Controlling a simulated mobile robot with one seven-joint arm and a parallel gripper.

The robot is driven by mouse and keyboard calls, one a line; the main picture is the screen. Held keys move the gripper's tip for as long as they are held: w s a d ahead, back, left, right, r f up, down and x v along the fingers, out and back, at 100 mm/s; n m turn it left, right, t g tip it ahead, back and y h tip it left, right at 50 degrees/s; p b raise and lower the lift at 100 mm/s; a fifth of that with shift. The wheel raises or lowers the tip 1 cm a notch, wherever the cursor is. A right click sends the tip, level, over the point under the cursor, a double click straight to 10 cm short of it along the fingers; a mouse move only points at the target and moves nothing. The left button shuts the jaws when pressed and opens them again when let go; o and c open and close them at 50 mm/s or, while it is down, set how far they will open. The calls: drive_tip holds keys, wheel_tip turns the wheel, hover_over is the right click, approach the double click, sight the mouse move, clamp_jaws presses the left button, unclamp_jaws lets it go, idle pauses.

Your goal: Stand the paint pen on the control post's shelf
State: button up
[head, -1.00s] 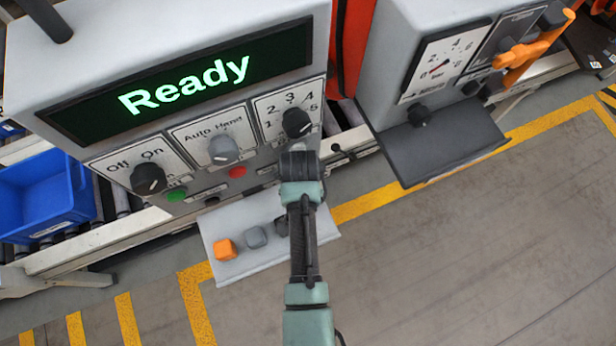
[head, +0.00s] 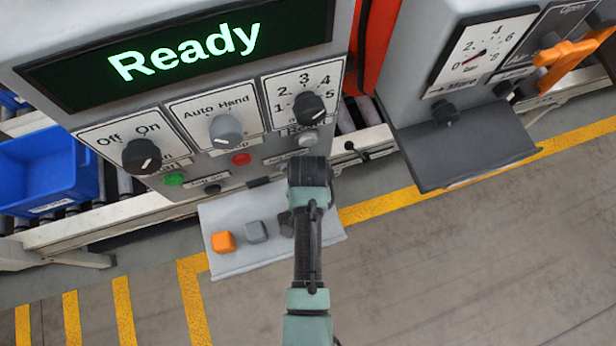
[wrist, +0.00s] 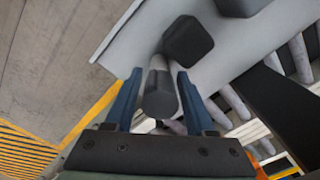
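A dark grey, round-ended cylinder, which I take as the paint pen (wrist: 160,97), sits between the two blue fingers of my gripper (wrist: 158,82) in the wrist view. The fingers flank it closely, and its far end is hard to make out. In the head view my gripper (head: 310,172) is over the right part of the control post's light grey shelf (head: 232,262), and the pen is hidden there. The shelf also shows in the wrist view (wrist: 135,48), beyond the fingers. The control post (head: 345,25) carries a "Ready" screen.
An orange block (head: 223,241), a grey block (head: 256,232) and a dark block (head: 287,223) stand on the shelf. Knobs (head: 310,108) and buttons stick out above it. A second post with a dark shelf (head: 460,150) stands to the right. A blue bin (head: 50,175) is left.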

drive_tip(key=shift+o, duration=0.5)
wheel_tip(320, 180, up, 6)
drive_tip(key=shift+r+b, duration=0.2)
drive_tip(key=shift+b, duration=0.25)
drive_tip(key=shift+r, duration=0.75)
